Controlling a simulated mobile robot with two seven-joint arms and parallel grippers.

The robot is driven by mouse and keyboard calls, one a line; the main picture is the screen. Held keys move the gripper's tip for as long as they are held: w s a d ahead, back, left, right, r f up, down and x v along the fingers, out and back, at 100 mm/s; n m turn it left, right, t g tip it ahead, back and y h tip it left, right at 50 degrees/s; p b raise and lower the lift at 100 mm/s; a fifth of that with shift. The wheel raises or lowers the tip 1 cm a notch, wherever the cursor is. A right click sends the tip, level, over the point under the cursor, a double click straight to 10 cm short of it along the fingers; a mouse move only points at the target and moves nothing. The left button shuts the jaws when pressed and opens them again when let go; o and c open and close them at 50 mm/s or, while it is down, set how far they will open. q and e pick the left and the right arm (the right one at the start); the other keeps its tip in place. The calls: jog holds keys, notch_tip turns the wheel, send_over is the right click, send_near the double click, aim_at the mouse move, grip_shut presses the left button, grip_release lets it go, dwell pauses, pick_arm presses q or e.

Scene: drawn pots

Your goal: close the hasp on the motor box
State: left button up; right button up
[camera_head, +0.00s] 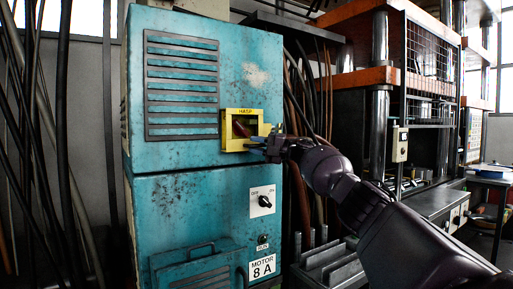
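The motor box (205,175) is a worn teal cabinet in the middle left, with a slatted vent and a "MOTOR 8 A" label. The hasp (229,144) is a yellow frame marked "HASP" on its upper right front, with a dark reddish part inside it. My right gripper (262,143) is at the right side of the hasp, its fingertips close to or touching the yellow frame. I cannot tell whether its fingers are open or shut on a part of the hasp. My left gripper is not in view.
Below the hasp is a rotary switch (264,201) on a white plate. A metal bin (332,266) stands right of the box. Hanging cables (310,90) and an orange-topped machine rack (372,75) stand behind my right arm. More cables hang at the left.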

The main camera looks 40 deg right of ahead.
jog(key=shift+o, duration=0.7)
jog(key=shift+f, duration=0.15)
jog(key=shift+s+d, duration=0.1)
jog(key=shift+s+d, duration=0.2)
jog(key=shift+s, duration=0.05)
jog(key=p+v, duration=0.1)
jog(key=v, duration=0.9)
jog(key=shift+a, duration=0.1)
